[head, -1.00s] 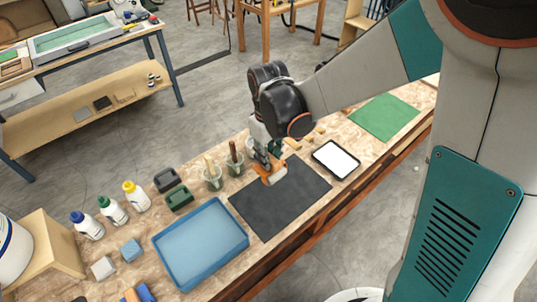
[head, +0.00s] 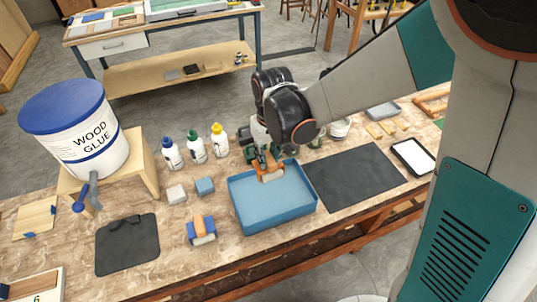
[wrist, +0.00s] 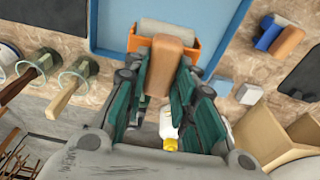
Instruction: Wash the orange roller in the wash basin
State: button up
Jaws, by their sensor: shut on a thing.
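The orange roller (head: 270,172) has an orange frame, a brown-orange handle and a pale cylinder. My gripper (head: 262,157) is shut on its handle. In the wrist view the roller (wrist: 170,31) shows with its handle between the teal fingers of my gripper (wrist: 163,90). The wash basin (head: 236,205) is a shallow blue rectangular tray on the bench. The roller is over the back part of the basin, near its far rim. In the wrist view its cylinder lies over the basin (wrist: 112,25). I cannot tell whether it touches the basin floor.
Three bottles (head: 196,147) stand behind the basin. Small blocks (head: 176,194) and a blue tool with an orange handle (head: 201,231) lie left of it. A black mat (head: 355,177) lies right. A glue bucket (head: 75,130) stands on a wooden stand at left. Pots (wrist: 78,70) stand near my gripper.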

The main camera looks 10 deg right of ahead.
notch_tip(320, 180, down, 11)
jog(key=b, duration=0.8)
jog(key=shift+r, duration=0.2)
jog(key=shift+d, duration=0.1)
jog(key=d, duration=0.2)
jog(key=shift+w+d, duration=0.4)
dwell(0.3)
jog(key=s+a, duration=0.1)
jog(key=a, duration=0.4)
jog(key=shift+s+a+b, duration=0.3)
jog(key=shift+a+b, duration=0.05)
jog(key=shift+a, duration=0.05)
